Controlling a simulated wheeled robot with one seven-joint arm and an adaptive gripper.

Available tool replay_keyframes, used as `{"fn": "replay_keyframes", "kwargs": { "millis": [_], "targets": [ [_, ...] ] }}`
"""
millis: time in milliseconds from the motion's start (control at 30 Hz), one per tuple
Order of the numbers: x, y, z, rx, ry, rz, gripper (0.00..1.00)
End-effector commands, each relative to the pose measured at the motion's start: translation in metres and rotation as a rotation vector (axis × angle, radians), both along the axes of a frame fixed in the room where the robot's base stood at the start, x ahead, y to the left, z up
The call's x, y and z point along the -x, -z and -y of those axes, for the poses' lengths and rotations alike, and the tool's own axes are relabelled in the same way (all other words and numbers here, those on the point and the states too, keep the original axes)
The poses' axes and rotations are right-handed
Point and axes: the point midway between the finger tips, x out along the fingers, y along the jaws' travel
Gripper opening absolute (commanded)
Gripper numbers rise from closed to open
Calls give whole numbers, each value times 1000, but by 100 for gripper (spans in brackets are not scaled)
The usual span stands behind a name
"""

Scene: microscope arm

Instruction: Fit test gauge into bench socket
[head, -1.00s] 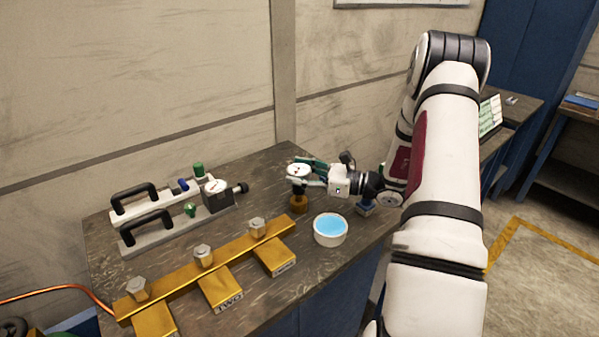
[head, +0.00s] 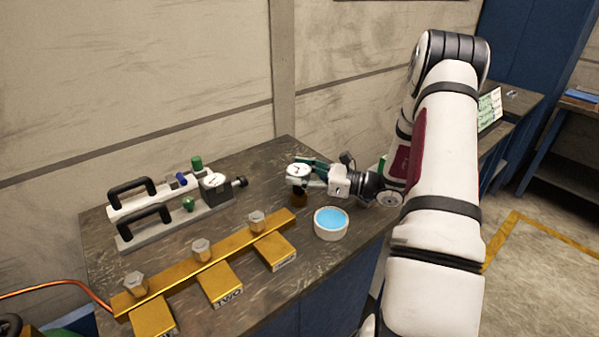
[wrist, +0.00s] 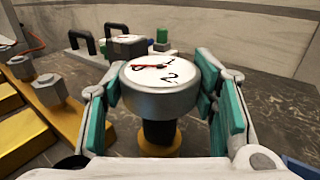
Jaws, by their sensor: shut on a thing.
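The test gauge (head: 298,171) has a round silver body and a white dial with a red needle; it looks upright. My gripper (head: 308,172) is shut on it, with teal finger pads on either side of its body in the wrist view (wrist: 160,92). A dark stem (wrist: 159,132) runs down from the gauge. The gauge's body hides most of the socket, so I cannot tell how deep the stem sits.
A white bowl (head: 331,223) with blue contents stands just right of the socket. A brass manifold (head: 205,262) with hex fittings lies at the front left. A block with its own dial (head: 214,188) and black-handled bars (head: 140,225) stand behind it.

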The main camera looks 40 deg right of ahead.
Motion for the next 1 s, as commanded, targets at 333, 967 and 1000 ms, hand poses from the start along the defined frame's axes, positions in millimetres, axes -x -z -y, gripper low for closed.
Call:
{"fn": "replay_keyframes", "kwargs": {
  "millis": [333,967,1000],
  "targets": [
    [0,5,0,-1,0,1,73],
    [0,-31,0,3,0,2,76],
    [0,-40,0,5,0,4,76]
  ]
}}
